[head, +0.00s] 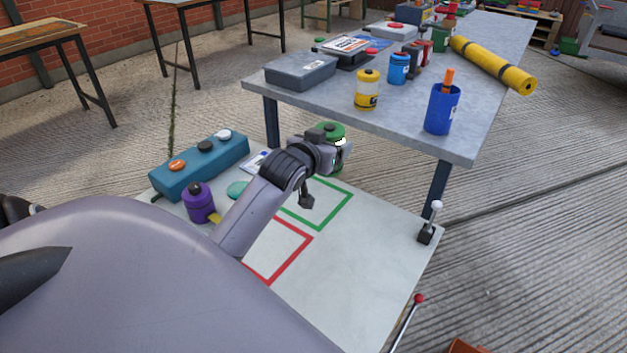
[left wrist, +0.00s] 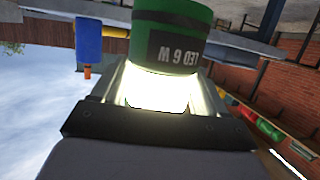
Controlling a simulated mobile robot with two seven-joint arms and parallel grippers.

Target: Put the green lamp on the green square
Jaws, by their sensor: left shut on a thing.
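The green lamp (head: 330,129) is in my left gripper (head: 338,149), which is shut on it. In the left wrist view the lamp (left wrist: 172,32) shows green, with "LED 6 W" on its side and a bright glow between the jaws. The green square (head: 334,216) is a green outline on the pale low table. The gripper with the lamp shows above the square's far side in the picture; I cannot tell its exact height. My left arm covers part of the square's left side. My right gripper is out of view.
A red square outline (head: 290,267) lies nearer on the low table (head: 365,285). A purple jar (head: 200,204) and a teal box with buttons (head: 200,169) stand at left. A small lever (head: 430,225) is at the right edge. The grey table (head: 415,137) behind holds several items.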

